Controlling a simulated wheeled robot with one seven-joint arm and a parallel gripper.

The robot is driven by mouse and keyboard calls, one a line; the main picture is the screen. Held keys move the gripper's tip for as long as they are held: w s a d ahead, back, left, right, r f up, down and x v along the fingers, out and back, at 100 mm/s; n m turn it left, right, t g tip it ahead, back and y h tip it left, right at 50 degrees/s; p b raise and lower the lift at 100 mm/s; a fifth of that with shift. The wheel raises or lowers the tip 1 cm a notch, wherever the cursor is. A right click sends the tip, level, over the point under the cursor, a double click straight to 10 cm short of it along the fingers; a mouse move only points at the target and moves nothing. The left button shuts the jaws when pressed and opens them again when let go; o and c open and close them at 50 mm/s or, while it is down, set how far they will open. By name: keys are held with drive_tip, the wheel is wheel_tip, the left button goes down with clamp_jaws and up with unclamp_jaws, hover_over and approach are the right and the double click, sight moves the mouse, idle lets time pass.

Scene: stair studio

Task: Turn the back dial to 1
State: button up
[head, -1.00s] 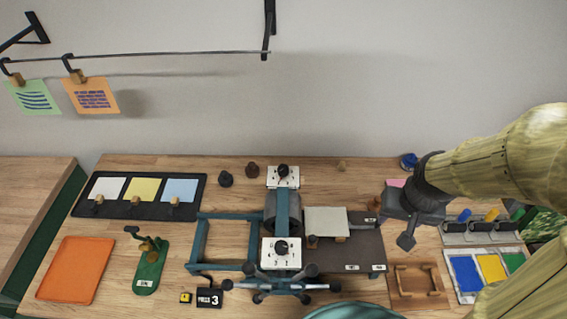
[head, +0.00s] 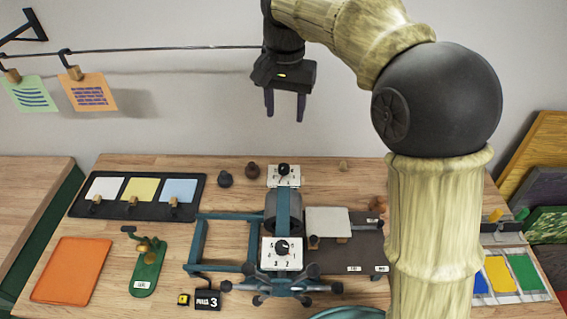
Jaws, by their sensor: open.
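The back dial is a black knob (head: 284,169) on a white numbered plate (head: 284,182) at the back of the press. Its pointer setting is too small to read. A front dial (head: 282,247) with a larger white plate sits nearer, on the same teal press frame (head: 283,212). My gripper (head: 285,118) is open and empty, its two dark fingers pointing down. In the picture it shows above the back dial, apart from it, against the wall.
Two dark round knobs (head: 225,179) (head: 252,170) stand left of the back dial. A black tray with cards (head: 186,211) lies at the left. My arm hides part of the right side of the table.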

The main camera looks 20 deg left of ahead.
sight(284, 166)
drive_tip(key=shift+a+r, duration=0.1)
drive_tip(key=shift+r, duration=0.05)
wheel_tip(284, 166, down, 18)
drive_tip(key=shift+r+p, duration=0.25)
drive_tip(key=shift+p, duration=0.9)
drive_tip(key=c, duration=1)
